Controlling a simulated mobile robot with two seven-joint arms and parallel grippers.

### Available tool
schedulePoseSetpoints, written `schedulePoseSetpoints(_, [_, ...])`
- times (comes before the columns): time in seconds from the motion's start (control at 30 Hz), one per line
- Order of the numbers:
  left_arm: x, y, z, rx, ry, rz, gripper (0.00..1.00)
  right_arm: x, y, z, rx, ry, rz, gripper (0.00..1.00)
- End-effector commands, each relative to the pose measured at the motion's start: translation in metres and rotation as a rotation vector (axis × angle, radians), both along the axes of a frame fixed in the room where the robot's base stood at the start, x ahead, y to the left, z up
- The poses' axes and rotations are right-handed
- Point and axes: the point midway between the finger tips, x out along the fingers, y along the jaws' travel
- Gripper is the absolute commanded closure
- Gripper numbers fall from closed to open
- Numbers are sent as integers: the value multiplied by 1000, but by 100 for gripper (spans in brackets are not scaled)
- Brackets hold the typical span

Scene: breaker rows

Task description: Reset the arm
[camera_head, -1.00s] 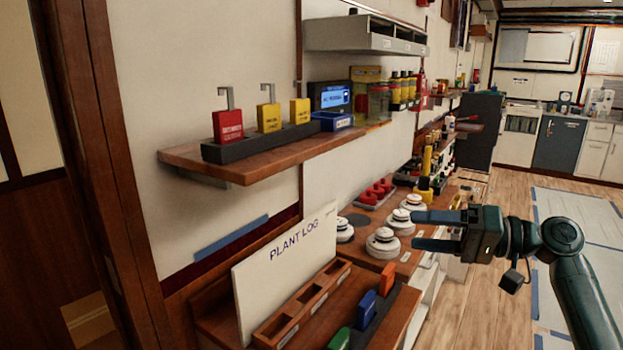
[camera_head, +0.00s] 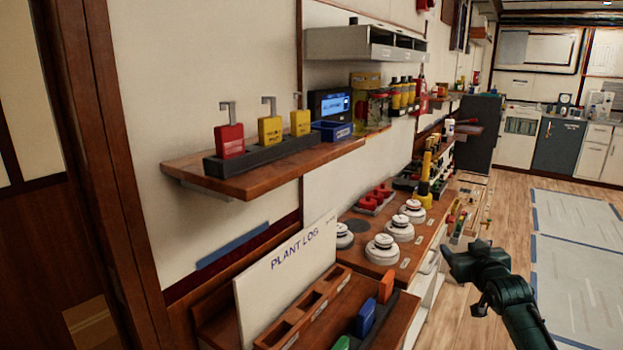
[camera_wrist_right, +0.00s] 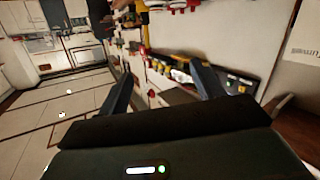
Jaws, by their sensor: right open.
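My right gripper (camera_head: 462,262) is in the lower right of the head view, over the floor and to the right of the wooden bench. In the right wrist view its two fingers (camera_wrist_right: 165,85) stand wide apart with nothing between them. The right arm (camera_head: 520,315) comes up from the bottom edge and is apart from the bench and shelf. My left gripper does not show in either view.
A wooden shelf (camera_head: 240,186) holds red and yellow padlock-like blocks. Below it, the bench (camera_head: 405,252) carries white round devices (camera_head: 382,250), a PLANT LOG board (camera_head: 290,270) and coloured blocks. Open floor (camera_head: 580,225) with blue-taped sheets lies right.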

Motion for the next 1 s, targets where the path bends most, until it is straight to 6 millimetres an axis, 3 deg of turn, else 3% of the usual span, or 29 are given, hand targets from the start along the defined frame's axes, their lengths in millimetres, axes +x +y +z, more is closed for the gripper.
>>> schedulePoseSetpoints(0.1, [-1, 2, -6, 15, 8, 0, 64, 2, -9, 21, -186, -91, -27, 33])
schedulePoseSetpoints(0.27, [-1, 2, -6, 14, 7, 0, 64, -32, 25, -44, -171, -15, 35, 33])
schedulePoseSetpoints(0.47, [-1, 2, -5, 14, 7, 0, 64, -94, 70, -121, -135, 88, 115, 33])
schedulePoseSetpoints(0.57, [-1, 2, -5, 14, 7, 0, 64, -141, 99, -162, -102, 152, 163, 33])
schedulePoseSetpoints(0.73, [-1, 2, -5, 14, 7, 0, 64, -244, 149, -219, -15, 277, 237, 33])
schedulePoseSetpoints(0.9, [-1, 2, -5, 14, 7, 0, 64, -335, 185, -241, 77, 382, 277, 33])
schedulePoseSetpoints(1.0, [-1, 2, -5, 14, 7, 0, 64, -369, 197, -244, 117, 421, 285, 33])
